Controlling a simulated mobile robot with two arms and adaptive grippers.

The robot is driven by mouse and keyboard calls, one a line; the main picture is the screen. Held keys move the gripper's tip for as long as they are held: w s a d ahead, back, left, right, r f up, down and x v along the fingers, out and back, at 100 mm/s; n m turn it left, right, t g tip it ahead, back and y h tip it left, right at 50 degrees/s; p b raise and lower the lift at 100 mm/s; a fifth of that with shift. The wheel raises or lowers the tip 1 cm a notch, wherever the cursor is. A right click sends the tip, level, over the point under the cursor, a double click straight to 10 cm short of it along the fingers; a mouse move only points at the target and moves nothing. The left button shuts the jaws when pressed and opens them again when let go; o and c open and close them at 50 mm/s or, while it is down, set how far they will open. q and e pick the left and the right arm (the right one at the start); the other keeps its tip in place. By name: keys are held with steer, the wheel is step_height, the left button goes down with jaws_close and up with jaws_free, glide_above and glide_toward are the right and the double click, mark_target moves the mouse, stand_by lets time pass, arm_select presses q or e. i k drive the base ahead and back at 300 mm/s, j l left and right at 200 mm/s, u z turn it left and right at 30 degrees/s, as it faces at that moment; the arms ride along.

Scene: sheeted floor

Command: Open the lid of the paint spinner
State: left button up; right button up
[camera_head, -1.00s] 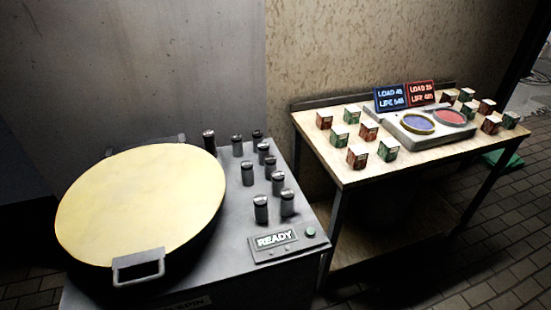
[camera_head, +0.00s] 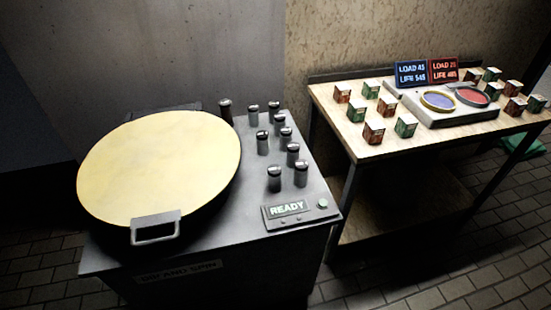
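The paint spinner (camera_head: 285,250) is a dark grey cabinet at the left of the head view. Its round pale yellow lid (camera_head: 160,165) lies shut on top, covering the inside. A grey lid handle (camera_head: 156,228) sticks out at the lid's front edge. A panel reading READY (camera_head: 288,209) with a small green button (camera_head: 323,203) is at the top's front right corner. Neither of my grippers is in view.
Several dark canisters (camera_head: 274,178) stand on the spinner's top, right of the lid. A wooden table (camera_head: 350,148) to the right holds small boxes (camera_head: 374,131), a device with blue and red dishes (camera_head: 450,112) and two signs. Tiled floor (camera_head: 390,290) is clear in front.

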mark_target(157, 168)
steer(key=j+u, duration=0.1)
steer(key=u, duration=0.9)
steer(key=l+z, duration=0.1)
steer(key=z, duration=0.35)
